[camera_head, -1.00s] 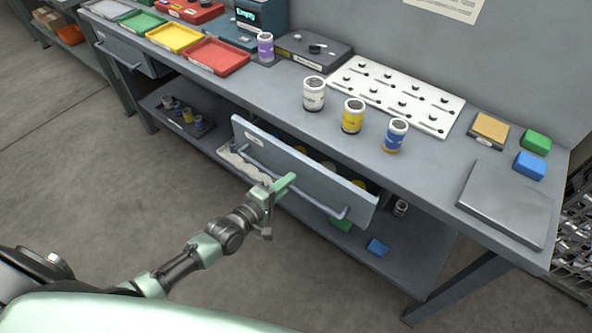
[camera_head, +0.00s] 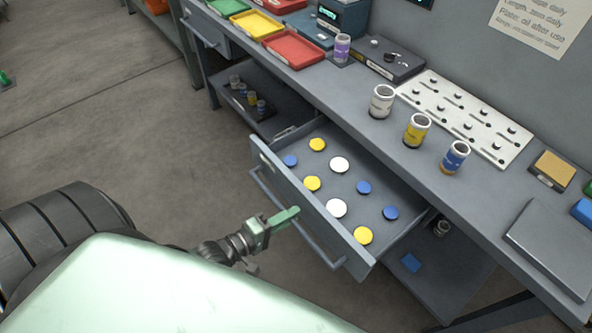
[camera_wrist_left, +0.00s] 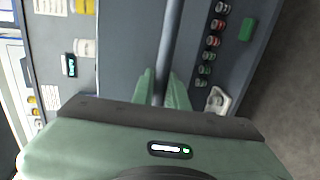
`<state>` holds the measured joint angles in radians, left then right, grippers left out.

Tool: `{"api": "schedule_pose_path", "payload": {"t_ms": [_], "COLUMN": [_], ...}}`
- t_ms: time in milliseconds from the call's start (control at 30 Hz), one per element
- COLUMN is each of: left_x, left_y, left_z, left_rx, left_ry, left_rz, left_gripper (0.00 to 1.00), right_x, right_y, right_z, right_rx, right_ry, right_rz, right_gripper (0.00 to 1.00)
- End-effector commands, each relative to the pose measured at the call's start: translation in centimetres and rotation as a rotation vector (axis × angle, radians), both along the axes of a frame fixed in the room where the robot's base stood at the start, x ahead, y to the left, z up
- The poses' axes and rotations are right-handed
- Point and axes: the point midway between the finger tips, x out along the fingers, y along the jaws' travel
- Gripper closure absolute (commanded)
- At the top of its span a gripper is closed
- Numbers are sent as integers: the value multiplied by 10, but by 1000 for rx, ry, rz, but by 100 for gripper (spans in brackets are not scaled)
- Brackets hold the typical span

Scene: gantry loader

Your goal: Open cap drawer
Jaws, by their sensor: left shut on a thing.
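The cap drawer (camera_head: 300,216) under the workbench is pulled well out, and its grey bar handle (camera_head: 292,218) runs along its front. Several yellow, white and blue caps lie spread on its floor, such as a white cap (camera_head: 336,208) and a yellow cap (camera_head: 363,235). My left gripper (camera_head: 286,216) is at the middle of the handle. In the left wrist view the green fingers (camera_wrist_left: 162,90) are shut on the handle bar (camera_wrist_left: 170,50), one on each side. My right gripper is in neither view.
On the bench stand a white jar (camera_head: 382,101), a yellow jar (camera_head: 416,130) and a blue jar (camera_head: 455,157) near a white peg plate (camera_head: 465,115). Coloured trays, including a red tray (camera_head: 294,49), sit to the left. A lower shelf (camera_head: 440,285) lies below the drawer.

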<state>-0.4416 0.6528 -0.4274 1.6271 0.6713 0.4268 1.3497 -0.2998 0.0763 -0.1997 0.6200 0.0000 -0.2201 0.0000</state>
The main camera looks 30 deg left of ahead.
Motion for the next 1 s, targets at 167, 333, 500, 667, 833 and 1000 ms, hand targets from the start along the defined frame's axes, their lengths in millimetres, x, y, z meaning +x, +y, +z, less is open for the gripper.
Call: {"api": "schedule_pose_path", "payload": {"t_ms": [167, 333, 500, 667, 833, 1000], "left_x": [-1, 0, 0, 0, -8, -35], "left_y": [1, 1, 1, 1, 4, 13], "left_z": [0, 0, 0, 0, 0, 5], "left_rx": [0, 0, 0, 0, 1, 2], "left_ry": [0, 0, 0, -1, 3, 6], "left_rz": [1, 1, 1, 1, 0, -1], "left_gripper": [100, 100, 64, 64, 64, 64], "right_x": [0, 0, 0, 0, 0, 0], "right_y": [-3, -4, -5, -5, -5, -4], "right_z": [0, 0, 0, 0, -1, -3], "right_rx": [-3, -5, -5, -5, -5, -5], "right_ry": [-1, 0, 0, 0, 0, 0], "right_rz": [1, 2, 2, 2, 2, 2], "right_gripper": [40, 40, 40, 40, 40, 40]}}
